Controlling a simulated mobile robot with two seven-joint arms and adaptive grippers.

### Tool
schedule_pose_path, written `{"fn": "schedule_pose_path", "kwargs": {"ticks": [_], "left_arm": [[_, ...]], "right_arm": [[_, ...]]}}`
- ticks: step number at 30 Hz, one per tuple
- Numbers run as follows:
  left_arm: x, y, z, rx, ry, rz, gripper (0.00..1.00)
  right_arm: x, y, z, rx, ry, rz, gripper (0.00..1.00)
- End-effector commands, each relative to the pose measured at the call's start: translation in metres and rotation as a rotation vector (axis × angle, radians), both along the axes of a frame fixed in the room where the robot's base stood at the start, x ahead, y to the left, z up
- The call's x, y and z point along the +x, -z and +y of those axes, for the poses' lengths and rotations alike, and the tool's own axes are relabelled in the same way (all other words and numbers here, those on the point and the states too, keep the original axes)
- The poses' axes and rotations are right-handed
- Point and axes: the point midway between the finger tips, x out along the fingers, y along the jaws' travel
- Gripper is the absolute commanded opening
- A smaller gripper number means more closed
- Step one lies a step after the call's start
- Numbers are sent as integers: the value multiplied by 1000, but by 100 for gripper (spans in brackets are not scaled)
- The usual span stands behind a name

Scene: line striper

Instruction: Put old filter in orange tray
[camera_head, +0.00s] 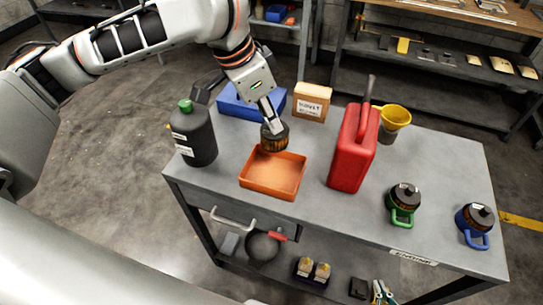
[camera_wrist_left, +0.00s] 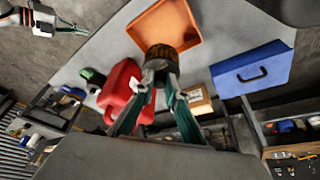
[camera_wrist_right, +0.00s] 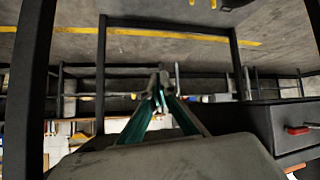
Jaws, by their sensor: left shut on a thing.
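The old filter (camera_head: 274,138), a dark cylinder with an orange-brown band, is held in my left gripper (camera_head: 273,122). In the left wrist view the filter (camera_wrist_left: 160,56) sits between the two fingertips (camera_wrist_left: 160,72). The orange tray (camera_head: 268,188) is a shallow square tray on the grey workbench. In the head view the filter overlaps the tray's far edge; I cannot tell how high it is above it. The tray also shows behind the filter in the left wrist view (camera_wrist_left: 150,22). My right gripper (camera_wrist_right: 158,80) appears in its wrist view with fingertips together and empty, away from the bench top.
A dark bottle with a green cap (camera_head: 195,140) stands left of the tray. A red jerrycan (camera_head: 352,155) stands right of it. A blue box (camera_head: 236,105) and cardboard box (camera_head: 311,103) stand behind. A yellow funnel (camera_head: 396,117) and green-handled (camera_head: 402,215) and blue-handled (camera_head: 474,237) items are further right.

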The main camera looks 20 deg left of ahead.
Motion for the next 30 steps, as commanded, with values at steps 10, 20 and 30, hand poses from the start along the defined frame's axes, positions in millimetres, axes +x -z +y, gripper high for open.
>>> {"fn": "schedule_pose_path", "kwargs": {"ticks": [10,20,30], "left_arm": [[-2,70,0,-2,-1,5,0],[-1,98,0,-2,-1,3,0],[0,125,0,-1,-1,0,0]], "right_arm": [[9,-5,-3,-4,2,-16,0],[10,-5,-7,-12,-1,-18,0],[7,-4,-7,-11,0,-14,0]]}}
